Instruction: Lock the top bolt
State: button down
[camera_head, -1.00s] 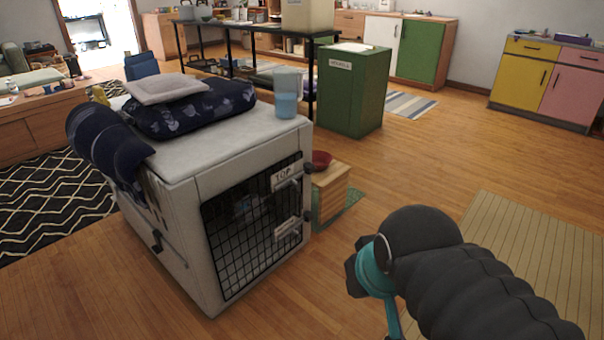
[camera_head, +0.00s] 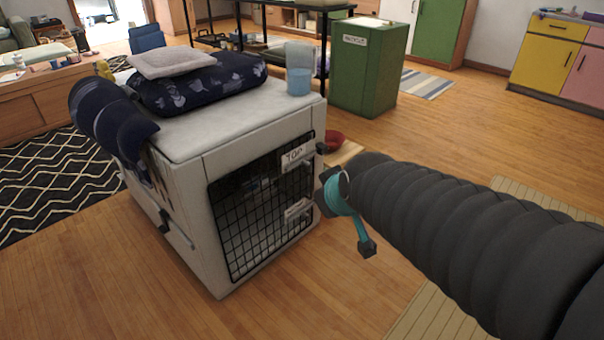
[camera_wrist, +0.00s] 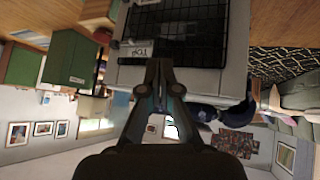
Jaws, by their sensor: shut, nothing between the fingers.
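A pale pet crate (camera_head: 185,215) has a black wire door (camera_head: 250,215) on its front. A white label reading TOP (camera_head: 298,153) is at the door's upper right, and a second label (camera_head: 298,209) is lower down. The upside-down wrist view also shows the TOP label (camera_wrist: 139,50). The top bolt is by that label, but it is too small and dark to tell its position. My gripper (camera_wrist: 160,64) is shut and empty, its fingertips overlapping the crate front beside the TOP label in the wrist view. Contact cannot be told. In the head view my wrist is right of the door.
A folded dark cushion (camera_head: 195,88), a light pad (camera_head: 172,58) and a translucent blue cup (camera_head: 299,82) are on the crate top. A red bowl (camera_head: 333,139) is behind the crate's right side. A green bin (camera_head: 365,75) stands farther back. Floor in front is clear.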

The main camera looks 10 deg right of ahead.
jog(key=w+a+f+n+t+b, duration=0.1)
jog(key=w+f+n+t, duration=0.2)
jog(key=w, duration=0.6)
jog(key=w+a+f+n+t+b, duration=0.25)
jog(key=w+f, duration=0.35)
jog(key=w, duration=0.4)
jog(key=w+f+n+t+h+b, duration=0.1)
jog(key=w+f+n+t, duration=0.1)
jog(key=f, duration=0.4)
jog(key=w+f+n+t+h+b, duration=0.1)
jog(key=w+f+n+t+h, duration=0.1)
jog(key=w+f+n, duration=0.2)
notch_tip(320, 180, down, 2)
jog(key=shift+w+d+f+h, duration=0.2)
jog(key=shift+w+d+h, duration=0.15)
jog(key=shift+w, duration=0.35)
jog(key=shift+w+d+n, duration=0.1)
jog(key=shift+w+n, duration=0.05)
jog(key=shift+n, duration=0.1)
send_near(302, 164)
jog(key=w+a, duration=0.2)
jog(key=w, duration=0.1)
jog(key=shift+w+a+r, duration=0.1)
jog(key=shift+w+d, duration=1.05)
jog(key=shift+d, duration=0.2)
jog(key=shift+w+d, duration=0.3)
jog(key=shift+d, duration=0.1)
